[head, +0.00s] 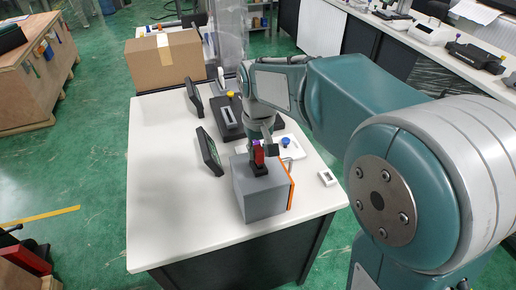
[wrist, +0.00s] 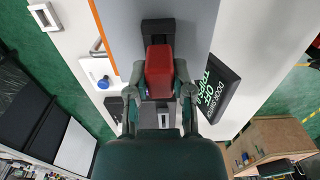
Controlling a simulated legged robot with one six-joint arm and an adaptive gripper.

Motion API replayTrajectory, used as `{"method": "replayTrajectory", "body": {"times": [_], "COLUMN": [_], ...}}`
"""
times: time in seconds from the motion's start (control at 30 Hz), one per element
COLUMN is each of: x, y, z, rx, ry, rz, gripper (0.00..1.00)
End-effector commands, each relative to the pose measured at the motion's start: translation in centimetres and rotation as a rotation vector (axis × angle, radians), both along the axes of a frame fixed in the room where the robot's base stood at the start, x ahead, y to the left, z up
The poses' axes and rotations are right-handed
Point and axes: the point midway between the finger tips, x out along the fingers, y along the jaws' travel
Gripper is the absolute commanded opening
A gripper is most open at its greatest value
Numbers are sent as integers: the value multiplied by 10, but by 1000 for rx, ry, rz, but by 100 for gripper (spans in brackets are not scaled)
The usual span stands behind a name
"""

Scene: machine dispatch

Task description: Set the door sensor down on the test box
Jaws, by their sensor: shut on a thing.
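The door sensor, a red block, shows in the head view (head: 259,157) and in the wrist view (wrist: 159,68). My gripper (wrist: 160,76) is shut on it, with one finger on each side. The test box is a grey box with an orange edge (head: 259,198) on the white table. It fills the top middle of the wrist view (wrist: 204,25). The sensor is over the box's top, with a black piece (head: 258,170) directly below it. I cannot tell whether the sensor touches the box or that piece. My gripper partly hides the sensor in the head view.
A tilted dark display (head: 210,152) stands just left of the box. A white tray with a blue knob (head: 287,142) lies behind it, and a small white frame (head: 327,178) to its right. A cardboard box (head: 165,62) is at the back. The table's left front is clear.

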Motion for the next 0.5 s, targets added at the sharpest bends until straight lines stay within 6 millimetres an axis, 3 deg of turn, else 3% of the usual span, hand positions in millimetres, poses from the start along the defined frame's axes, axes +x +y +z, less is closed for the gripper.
{"method": "replayTrajectory", "body": {"times": [0.5], "x": [0], "y": [0], "z": [-9], "rx": [0], "ry": [0], "rz": [0], "gripper": [0]}}
